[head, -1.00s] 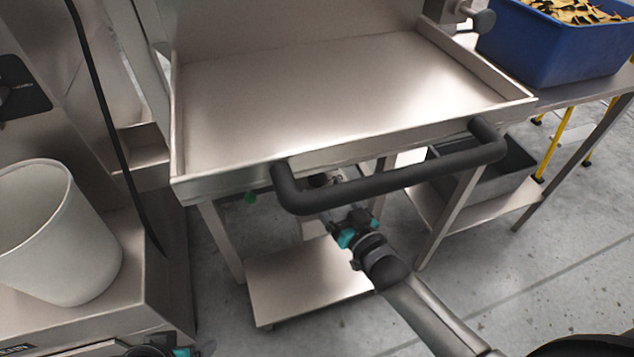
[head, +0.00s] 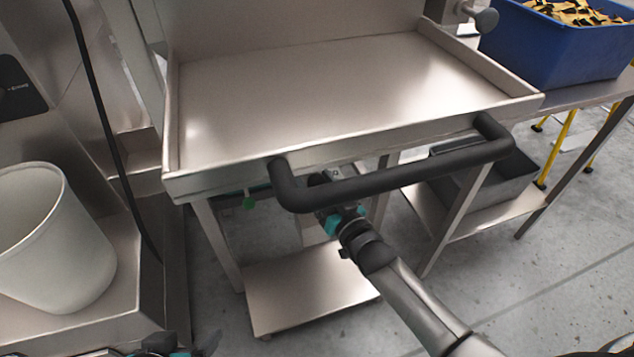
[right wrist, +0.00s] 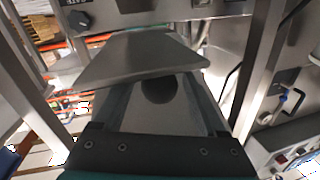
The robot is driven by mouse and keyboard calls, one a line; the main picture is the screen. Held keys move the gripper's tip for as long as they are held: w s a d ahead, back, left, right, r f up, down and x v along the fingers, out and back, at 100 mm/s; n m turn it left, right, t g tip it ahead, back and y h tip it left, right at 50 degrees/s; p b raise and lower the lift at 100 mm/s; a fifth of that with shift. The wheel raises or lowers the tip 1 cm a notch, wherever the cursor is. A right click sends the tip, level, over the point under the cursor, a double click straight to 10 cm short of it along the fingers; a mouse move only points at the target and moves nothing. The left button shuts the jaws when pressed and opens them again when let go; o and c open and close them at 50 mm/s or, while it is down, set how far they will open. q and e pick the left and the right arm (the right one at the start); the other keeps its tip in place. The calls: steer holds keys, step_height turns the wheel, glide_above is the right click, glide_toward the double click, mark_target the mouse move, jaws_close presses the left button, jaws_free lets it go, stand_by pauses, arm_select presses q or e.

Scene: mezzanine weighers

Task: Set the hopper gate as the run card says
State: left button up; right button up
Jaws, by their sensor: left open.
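No hopper gate or run card can be made out for certain. A steel tray (head: 300,100) with raised edges has a black bar handle (head: 400,181) along its front. My right gripper (head: 325,185) reaches in from the lower right, under the handle; its fingertips are mostly hidden by the bar. In the right wrist view, a grey plate (right wrist: 140,58) lies just ahead of the gripper body, and I cannot tell whether the jaws hold anything. My left gripper (head: 180,345) is at the bottom left edge, cut off, open and apart from the tray.
A white bucket (head: 50,245) stands on a steel ledge at left. A blue bin (head: 560,50) sits on a bench at right, above a dark grey crate (head: 490,185). A lower shelf (head: 300,290) is bare.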

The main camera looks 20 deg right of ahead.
jaws_close()
stand_by(0.4)
